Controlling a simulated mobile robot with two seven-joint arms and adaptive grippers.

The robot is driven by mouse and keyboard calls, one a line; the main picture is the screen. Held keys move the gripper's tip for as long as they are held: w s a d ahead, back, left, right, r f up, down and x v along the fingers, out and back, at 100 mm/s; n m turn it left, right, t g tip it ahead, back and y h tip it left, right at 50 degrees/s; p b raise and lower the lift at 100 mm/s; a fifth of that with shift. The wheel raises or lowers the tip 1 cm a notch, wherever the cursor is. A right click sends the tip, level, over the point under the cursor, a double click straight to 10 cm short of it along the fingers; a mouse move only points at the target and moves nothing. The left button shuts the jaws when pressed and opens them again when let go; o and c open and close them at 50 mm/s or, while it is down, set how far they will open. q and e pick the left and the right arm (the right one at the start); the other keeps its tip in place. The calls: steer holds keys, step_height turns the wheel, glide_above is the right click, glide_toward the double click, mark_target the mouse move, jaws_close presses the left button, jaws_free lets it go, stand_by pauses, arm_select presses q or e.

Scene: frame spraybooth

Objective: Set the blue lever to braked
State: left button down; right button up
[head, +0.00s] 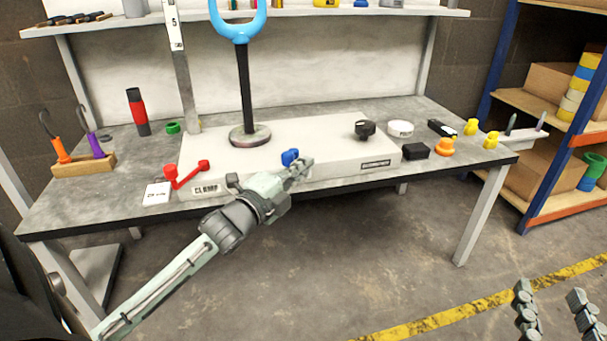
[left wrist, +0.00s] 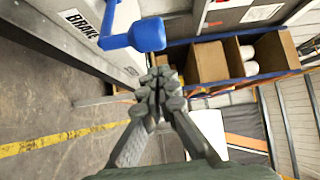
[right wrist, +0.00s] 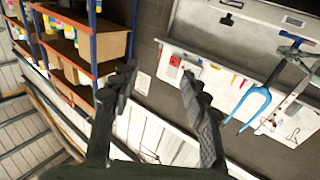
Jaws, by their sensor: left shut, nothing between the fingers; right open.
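The blue lever (head: 290,156) is on the front of a long white box (head: 335,140) on the workbench. In the left wrist view its blue knob (left wrist: 148,35) and arm show beside a label reading BRAKE. My left gripper (head: 302,166) is at the box's front, close to the blue knob and partly covering the lever in the head view. Its fingers (left wrist: 160,85) are shut with nothing between them, just below the knob in the left wrist view; I cannot tell whether they touch it. My right gripper (head: 550,312) is open and empty, low at the right, away from the bench.
A red lever (head: 187,173) by the CLAMP label is left on the box, and a black knob (head: 365,129) is on its right. A stand with a blue fork (head: 238,22) rises behind. Yellow and orange pieces (head: 446,147) lie right. A shelf rack (head: 540,150) stands beyond.

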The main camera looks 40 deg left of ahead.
mark_target(283, 161)
arm_select(q)
steer(key=shift+s+a, duration=0.25)
steer(key=shift+a, duration=0.25)
steer(key=shift+s+a, duration=0.2)
steer(key=shift+a, duration=0.3)
arm_select(e)
steer(key=shift+s+a+r, duration=0.1)
steer(key=shift+a+r, duration=0.05)
steer(key=shift+r, duration=0.4)
arm_select(q)
steer(key=shift+s+a+r+p, duration=0.1)
steer(key=shift+s+a+p, duration=0.15)
steer(key=shift+a+p, duration=0.35)
steer(key=shift+s+a+m+h+p, duration=0.25)
steer(key=shift+a+m+h+p, duration=0.15)
steer(key=shift+m+h+p, duration=0.55)
steer(key=shift+s+a+h+p, duration=0.4)
steer(key=shift+a+h+p, duration=0.3)
steer(key=shift+a+h, duration=0.05)
arm_select(e)
steer(key=s+d+f+g+h, duration=0.3)
steer(key=s+d+f+g, duration=0.1)
steer(key=d+f, duration=0.3)
steer(key=s+d+f+m+g+h, duration=0.1)
steer(key=s+d+f+g+h, duration=0.2)
steer(key=d+f+g, duration=0.3)
step_height(283, 161, down, 5)
steer(key=shift+s+d+g+h, duration=0.3)
steer(key=shift+s+d, duration=0.25)
steer(key=shift+s, duration=0.15)
